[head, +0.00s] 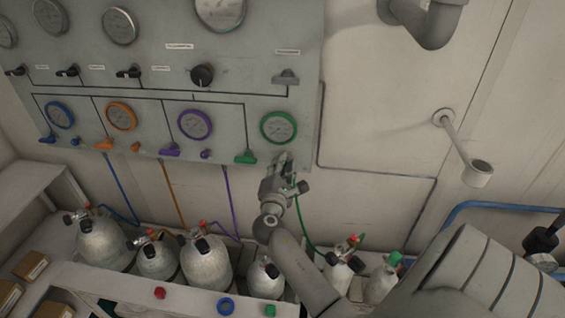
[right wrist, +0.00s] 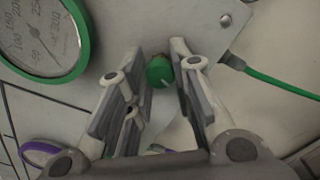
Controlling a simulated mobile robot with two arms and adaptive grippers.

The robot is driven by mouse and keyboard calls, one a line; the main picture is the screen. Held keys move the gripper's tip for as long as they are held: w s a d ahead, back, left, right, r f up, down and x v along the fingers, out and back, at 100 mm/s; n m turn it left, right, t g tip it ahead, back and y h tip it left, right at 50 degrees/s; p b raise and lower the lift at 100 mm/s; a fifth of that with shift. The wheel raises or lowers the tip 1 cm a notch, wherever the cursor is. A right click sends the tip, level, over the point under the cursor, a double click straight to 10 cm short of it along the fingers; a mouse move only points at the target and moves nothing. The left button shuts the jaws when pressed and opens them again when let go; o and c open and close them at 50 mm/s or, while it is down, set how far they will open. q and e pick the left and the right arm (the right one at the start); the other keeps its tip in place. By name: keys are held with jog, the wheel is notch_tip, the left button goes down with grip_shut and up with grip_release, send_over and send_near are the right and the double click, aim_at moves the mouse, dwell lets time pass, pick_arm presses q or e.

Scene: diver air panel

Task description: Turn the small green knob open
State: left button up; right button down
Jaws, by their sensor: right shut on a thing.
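The small green knob (right wrist: 160,72) shows in the right wrist view, between the fingertips of my right gripper (right wrist: 158,60). It is round, with a pale mark on its face. My right gripper is shut on it, one finger on each side. In the head view my right gripper (head: 283,166) is at the lower right corner of the panel, just below the green-rimmed gauge (head: 278,127); it hides the knob there. A green lever handle (head: 245,157) is to the left of the gripper. My left gripper is not in view.
The grey panel (head: 255,60) carries several gauges, including a purple-rimmed one (head: 195,124), and black handles. A green hose (right wrist: 275,82) runs right from the knob's area. Several gas cylinders (head: 207,262) stand below the panel. A wall arm (head: 462,150) sticks out at the right.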

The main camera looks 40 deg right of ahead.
jog(key=c, duration=1.2)
grip_release()
jog(key=shift+c, duration=0.2)
jog(key=v, duration=1.2)
jog(key=shift+w, duration=0.1)
